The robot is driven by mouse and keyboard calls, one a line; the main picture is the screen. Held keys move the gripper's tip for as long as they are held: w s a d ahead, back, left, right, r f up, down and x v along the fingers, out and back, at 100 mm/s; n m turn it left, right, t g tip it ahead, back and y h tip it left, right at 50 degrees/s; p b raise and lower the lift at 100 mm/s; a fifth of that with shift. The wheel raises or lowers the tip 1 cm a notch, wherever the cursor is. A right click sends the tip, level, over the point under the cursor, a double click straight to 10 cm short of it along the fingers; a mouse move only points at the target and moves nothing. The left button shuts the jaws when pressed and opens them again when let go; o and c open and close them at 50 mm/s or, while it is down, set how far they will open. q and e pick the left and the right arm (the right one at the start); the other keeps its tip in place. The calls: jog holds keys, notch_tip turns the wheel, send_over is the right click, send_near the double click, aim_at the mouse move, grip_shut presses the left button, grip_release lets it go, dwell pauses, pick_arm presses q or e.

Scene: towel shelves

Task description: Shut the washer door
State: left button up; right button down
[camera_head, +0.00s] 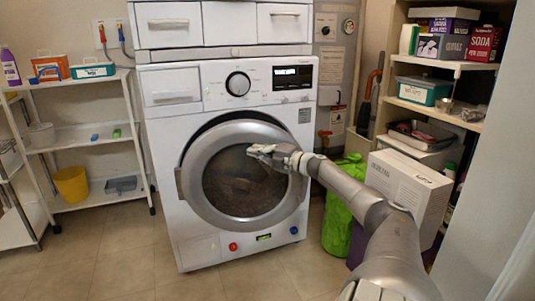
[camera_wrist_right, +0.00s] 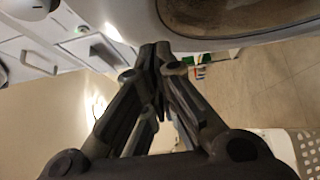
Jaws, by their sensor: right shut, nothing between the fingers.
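The white front-loading washer (camera_head: 160,140) stands in the middle of the head view. Its round door, with a grey rim (camera_head: 207,140) and dark glass, sits slightly off the opening, with a dark gap along the top, so it looks ajar. My right gripper (camera_head: 254,151) is shut and empty in front of the upper part of the glass. In the right wrist view its fingertips (camera_wrist_right: 155,48) are together beside the door rim (camera_wrist_right: 215,42). I cannot tell whether they touch the door. My left gripper is not in view.
A white rack (camera_head: 85,137) with boxes and a yellow bin (camera_head: 71,184) stands at the left. Shelves (camera_head: 440,62) and a white box (camera_head: 408,190) are at the right, near my right arm. A green bag (camera_head: 345,205) stands beside the washer. The floor in front is clear.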

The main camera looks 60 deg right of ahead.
jog(key=shift+s+a+r, duration=0.1)
jog(key=shift+s+a, duration=0.05)
jog(key=shift+s, duration=2)
